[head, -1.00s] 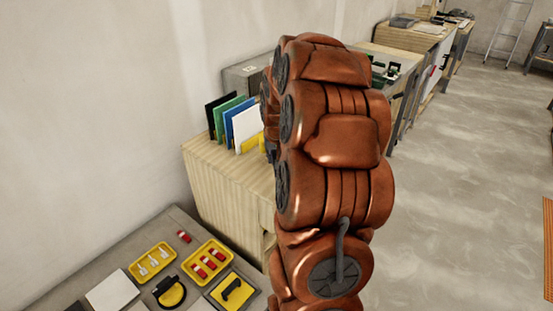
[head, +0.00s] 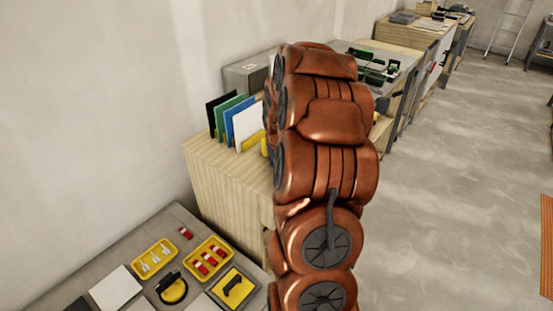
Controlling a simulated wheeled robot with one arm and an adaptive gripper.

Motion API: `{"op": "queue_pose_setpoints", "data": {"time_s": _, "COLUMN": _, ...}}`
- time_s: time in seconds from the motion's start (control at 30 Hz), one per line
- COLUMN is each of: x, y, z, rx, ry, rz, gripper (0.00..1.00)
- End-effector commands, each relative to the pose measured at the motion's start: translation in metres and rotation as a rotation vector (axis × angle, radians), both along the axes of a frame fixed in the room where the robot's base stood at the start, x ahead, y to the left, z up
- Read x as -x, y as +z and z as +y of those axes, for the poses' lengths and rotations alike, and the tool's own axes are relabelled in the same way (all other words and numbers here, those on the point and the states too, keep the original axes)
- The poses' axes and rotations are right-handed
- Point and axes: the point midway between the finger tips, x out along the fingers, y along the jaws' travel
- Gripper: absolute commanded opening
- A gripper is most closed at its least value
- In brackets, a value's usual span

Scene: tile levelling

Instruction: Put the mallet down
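No mallet can be made out in the head view. My own copper-coloured arm rises through the middle of the picture and covers part of the wooden cabinet (head: 222,183) behind it. My gripper is not visible, so I cannot see whether it holds the mallet.
A grey table (head: 60,277) at lower left bears a yellow tray with white pieces (head: 155,258), a yellow tray with red pieces (head: 208,257) and a black-handled yellow tool (head: 172,288). Coloured panels (head: 240,125) stand on the cabinet. A farther bench (head: 372,66) holds green-and-black items.

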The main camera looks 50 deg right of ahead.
Motion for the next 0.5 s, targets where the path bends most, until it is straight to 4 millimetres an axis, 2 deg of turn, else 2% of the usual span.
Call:
{"op": "queue_pose_setpoints", "data": {"time_s": 0.13, "x": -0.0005, "y": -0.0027, "z": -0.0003, "rx": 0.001, "ry": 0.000, "rz": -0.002, "gripper": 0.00}}
{"op": "queue_pose_setpoints", "data": {"time_s": 0.17, "x": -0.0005, "y": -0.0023, "z": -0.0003, "rx": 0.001, "ry": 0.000, "rz": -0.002, "gripper": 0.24}}
{"op": "queue_pose_setpoints", "data": {"time_s": 0.37, "x": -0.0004, "y": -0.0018, "z": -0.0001, "rx": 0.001, "ry": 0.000, "rz": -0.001, "gripper": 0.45}}
{"op": "queue_pose_setpoints", "data": {"time_s": 0.5, "x": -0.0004, "y": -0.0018, "z": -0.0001, "rx": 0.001, "ry": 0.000, "rz": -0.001, "gripper": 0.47}}
